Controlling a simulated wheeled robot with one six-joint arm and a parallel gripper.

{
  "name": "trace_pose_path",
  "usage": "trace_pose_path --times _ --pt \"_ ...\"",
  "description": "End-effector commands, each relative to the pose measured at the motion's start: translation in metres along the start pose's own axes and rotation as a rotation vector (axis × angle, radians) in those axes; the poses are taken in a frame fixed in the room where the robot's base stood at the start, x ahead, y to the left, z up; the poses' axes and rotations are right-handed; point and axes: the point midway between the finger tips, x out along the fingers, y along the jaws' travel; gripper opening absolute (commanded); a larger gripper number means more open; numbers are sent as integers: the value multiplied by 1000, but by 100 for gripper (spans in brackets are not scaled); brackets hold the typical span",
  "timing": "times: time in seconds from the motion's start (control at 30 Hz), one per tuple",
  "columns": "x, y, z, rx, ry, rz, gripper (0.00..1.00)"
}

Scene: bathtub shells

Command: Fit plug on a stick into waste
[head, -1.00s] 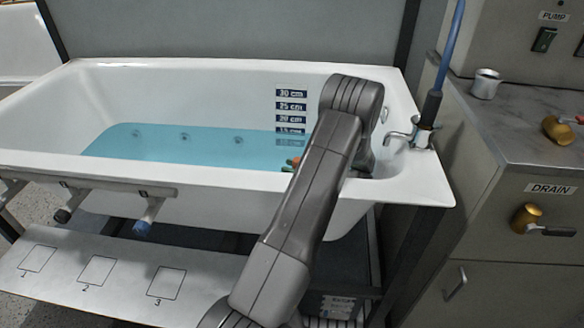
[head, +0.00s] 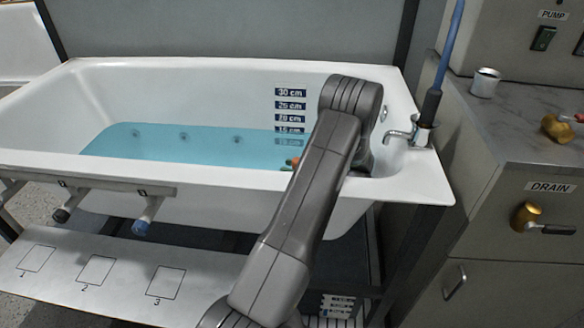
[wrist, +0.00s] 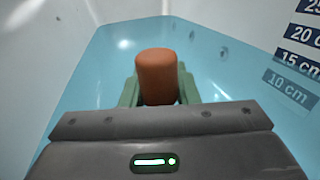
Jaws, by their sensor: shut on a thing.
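My gripper (wrist: 158,92) has green fingers, one on each side of an orange-brown, rounded cylinder (wrist: 157,72), and is shut on it. The cylinder looks like the handle of the plug on a stick; its lower end is hidden behind my gripper's body. The grip is over the blue water in the bathtub (head: 75,90). In the head view my arm covers most of the gripper, and only a small orange and green patch (head: 293,162) shows left of the arm, near the tub's front rim. The waste is not visible in either view.
Depth marks (head: 290,105) run down the tub's inner back wall. A tap (head: 420,132) stands on the right rim. A metal cup (head: 485,83) stands on the right counter.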

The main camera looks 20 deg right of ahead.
Motion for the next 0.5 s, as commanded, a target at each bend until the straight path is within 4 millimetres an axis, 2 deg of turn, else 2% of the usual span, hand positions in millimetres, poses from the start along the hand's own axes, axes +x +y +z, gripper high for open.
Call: trace_pose_path --times 0.5 --pt "-1 0 -15 2 -1 -2 0"
